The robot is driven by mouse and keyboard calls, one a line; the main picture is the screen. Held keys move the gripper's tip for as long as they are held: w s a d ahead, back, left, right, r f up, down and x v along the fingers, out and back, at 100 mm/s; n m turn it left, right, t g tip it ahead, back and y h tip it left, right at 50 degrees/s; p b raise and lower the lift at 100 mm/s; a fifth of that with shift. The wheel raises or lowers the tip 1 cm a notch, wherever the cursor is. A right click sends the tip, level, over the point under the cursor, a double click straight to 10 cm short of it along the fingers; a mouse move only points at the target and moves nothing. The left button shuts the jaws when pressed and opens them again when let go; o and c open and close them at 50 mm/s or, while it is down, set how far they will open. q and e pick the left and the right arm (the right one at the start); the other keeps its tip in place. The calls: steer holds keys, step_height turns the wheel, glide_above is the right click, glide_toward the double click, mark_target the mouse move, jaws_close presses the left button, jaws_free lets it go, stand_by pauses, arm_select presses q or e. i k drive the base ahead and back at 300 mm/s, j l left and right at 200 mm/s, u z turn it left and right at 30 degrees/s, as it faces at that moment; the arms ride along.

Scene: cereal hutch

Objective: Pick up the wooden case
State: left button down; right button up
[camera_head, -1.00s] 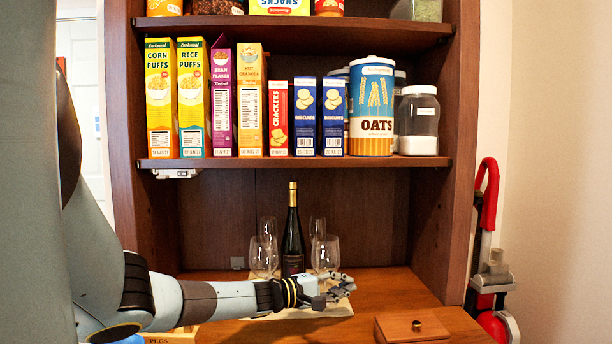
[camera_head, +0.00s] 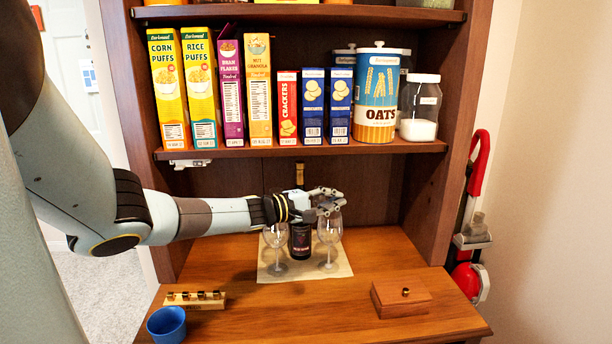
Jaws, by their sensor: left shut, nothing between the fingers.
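The wooden case (camera_head: 401,299) is a small reddish-brown box with a dark round knob on top. It sits on the right part of the hutch counter (camera_head: 350,325), near the front. My left gripper (camera_head: 338,203) is shut and empty. It is above the counter, up and to the left of the case and apart from it, in front of the wine bottle (camera_head: 300,243). My right gripper is not in view.
Stemmed glasses (camera_head: 275,240) stand by the bottle on a beige mat (camera_head: 338,267), close to my left gripper. A blue cup (camera_head: 166,325) and a peg block (camera_head: 195,300) are at front left. Cereal boxes (camera_head: 200,90) line the shelf above.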

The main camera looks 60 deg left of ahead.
mark_target(421, 309)
steer(key=k+j, duration=0.1)
steer(key=k, duration=0.45)
steer(key=k+j, duration=0.1)
steer(key=k, duration=0.5)
